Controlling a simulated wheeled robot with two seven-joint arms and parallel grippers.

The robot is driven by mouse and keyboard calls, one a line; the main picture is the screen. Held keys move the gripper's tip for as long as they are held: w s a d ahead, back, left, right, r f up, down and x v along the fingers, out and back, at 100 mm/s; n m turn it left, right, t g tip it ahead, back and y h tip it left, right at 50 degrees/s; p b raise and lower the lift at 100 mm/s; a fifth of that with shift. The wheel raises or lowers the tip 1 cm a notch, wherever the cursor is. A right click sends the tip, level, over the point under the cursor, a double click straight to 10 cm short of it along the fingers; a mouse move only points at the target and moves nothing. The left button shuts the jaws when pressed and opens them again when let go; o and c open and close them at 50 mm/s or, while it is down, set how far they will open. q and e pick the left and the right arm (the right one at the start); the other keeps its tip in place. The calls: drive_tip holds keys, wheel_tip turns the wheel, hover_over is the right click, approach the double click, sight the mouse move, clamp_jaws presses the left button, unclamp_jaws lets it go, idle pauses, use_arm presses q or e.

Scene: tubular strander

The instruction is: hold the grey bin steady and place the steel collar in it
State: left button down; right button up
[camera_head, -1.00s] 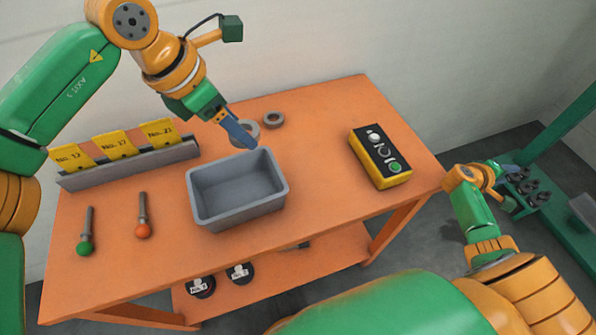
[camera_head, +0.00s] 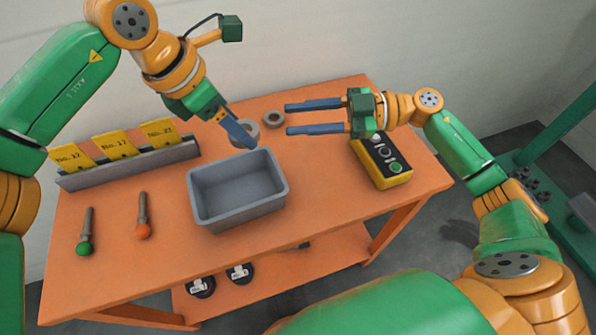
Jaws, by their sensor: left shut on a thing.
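The grey bin (camera_head: 238,217) stands upright and empty near the middle of the orange table. My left gripper (camera_head: 252,146) reaches down to its back rim and is shut on it. Two grey steel collars lie behind the bin. One collar (camera_head: 273,120) lies further back. The other collar (camera_head: 249,127) is partly hidden behind my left gripper's fingers. My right gripper (camera_head: 287,119) is open and empty, its blue fingers pointing left toward the further collar. I cannot tell its exact height above the table.
A rack with yellow number tags (camera_head: 130,163) stands at the left. Two tools, with green (camera_head: 85,249) and orange (camera_head: 143,231) ends, lie at the front left.

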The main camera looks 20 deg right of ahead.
sight(243, 208)
drive_tip(key=s+a+f+g+h, duration=0.3)
drive_tip(key=s+f+g, duration=0.3)
drive_tip(key=s+f, duration=0.1)
drive_tip(key=x, duration=1.2)
drive_tip(key=shift+w+a+r, duration=0.1)
drive_tip(key=shift+w+r, duration=0.2)
drive_tip(key=shift+r, duration=0.05)
drive_tip(key=shift+c, duration=0.2)
clamp_jaws()
